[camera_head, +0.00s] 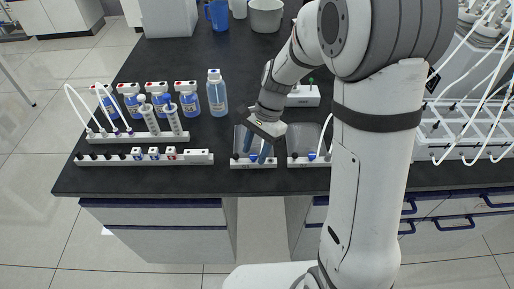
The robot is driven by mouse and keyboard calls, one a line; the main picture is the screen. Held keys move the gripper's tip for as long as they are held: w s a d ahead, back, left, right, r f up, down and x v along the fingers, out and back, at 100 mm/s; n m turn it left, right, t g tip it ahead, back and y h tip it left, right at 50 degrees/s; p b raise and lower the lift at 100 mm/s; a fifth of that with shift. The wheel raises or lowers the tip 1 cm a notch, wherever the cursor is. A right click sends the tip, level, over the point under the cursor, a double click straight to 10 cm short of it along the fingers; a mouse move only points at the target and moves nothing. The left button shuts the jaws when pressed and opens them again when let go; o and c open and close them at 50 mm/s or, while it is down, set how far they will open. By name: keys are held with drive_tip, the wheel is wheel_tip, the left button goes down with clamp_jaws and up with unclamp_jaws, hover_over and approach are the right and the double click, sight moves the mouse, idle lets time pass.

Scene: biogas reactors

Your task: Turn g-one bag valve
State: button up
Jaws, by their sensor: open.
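Two grey bag trays with white front strips stand side by side on the dark bench, a left one (265,164) and a right one (307,163). Each strip carries a black knob and a blue knob; the left tray's blue knob (253,158) is close to my fingertips. The labels are too small to read, so I cannot tell which valve is g-one. My gripper (257,149) is open and points down over the left tray, its blue fingers just behind the front strip. I cannot tell whether they touch a knob. My wrist hides part of this tray.
Left of the trays stand a white valve strip (200,158), syringes, a clear bottle (217,93) and several blue-labelled bottles. A white box with a green knob (303,97) is behind the right tray. A white rack with tubes (470,130) is at right.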

drive_tip(key=shift+c, duration=0.4)
clamp_jaws()
drive_tip(key=shift+d, duration=0.1)
